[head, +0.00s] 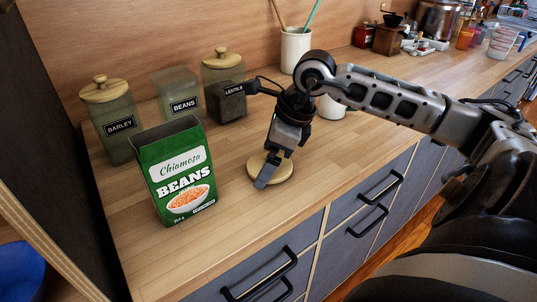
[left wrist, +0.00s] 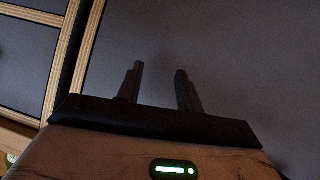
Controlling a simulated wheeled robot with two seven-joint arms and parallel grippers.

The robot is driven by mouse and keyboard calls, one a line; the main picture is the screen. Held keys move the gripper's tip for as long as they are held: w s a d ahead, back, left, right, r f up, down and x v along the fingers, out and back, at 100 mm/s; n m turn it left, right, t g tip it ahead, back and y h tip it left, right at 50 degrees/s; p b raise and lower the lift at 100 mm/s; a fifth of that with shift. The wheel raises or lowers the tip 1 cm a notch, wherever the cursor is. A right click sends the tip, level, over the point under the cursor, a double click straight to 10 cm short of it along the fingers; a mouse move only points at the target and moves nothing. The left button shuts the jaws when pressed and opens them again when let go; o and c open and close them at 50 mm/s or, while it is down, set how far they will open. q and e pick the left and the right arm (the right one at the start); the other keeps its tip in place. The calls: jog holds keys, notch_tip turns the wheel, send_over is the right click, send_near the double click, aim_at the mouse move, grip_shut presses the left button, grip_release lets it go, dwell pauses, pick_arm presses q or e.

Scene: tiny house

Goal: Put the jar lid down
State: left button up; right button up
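The round wooden jar lid (head: 285,175) is at the counter's surface, right of the green beans box. My right gripper (head: 275,165) points down over it, one finger across its front and the other towards its back. The fingers hide the lid's middle, so I cannot tell whether they grip it. The glass jar labelled BEANS (head: 178,95) stands without a lid between two lidded jars. My left gripper (left wrist: 161,88) is open and empty in the left wrist view, in front of a plain grey surface.
The green Chiamosa beans box (head: 175,170) stands upright near the front. The BARLEY jar (head: 110,120) and LENTILS jar (head: 224,85) stand behind it. A white utensil pot (head: 295,50) is at the back. The wooden counter (head: 235,220) is bare along its front edge, above the drawers.

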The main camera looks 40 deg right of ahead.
jog(key=shift+r+p, duration=0.3)
jog(key=shift+r, duration=0.05)
jog(key=b+v, duration=0.2)
jog(key=v, duration=0.3)
jog(key=shift+s+d, duration=0.15)
pick_arm(q)
jog(key=shift+d+f+b, duration=0.2)
jog(key=shift+f+b, duration=0.25)
jog(key=shift+b, duration=0.1)
pick_arm(e)
jog(key=v, duration=0.6)
jog(key=shift+r, duration=0.35)
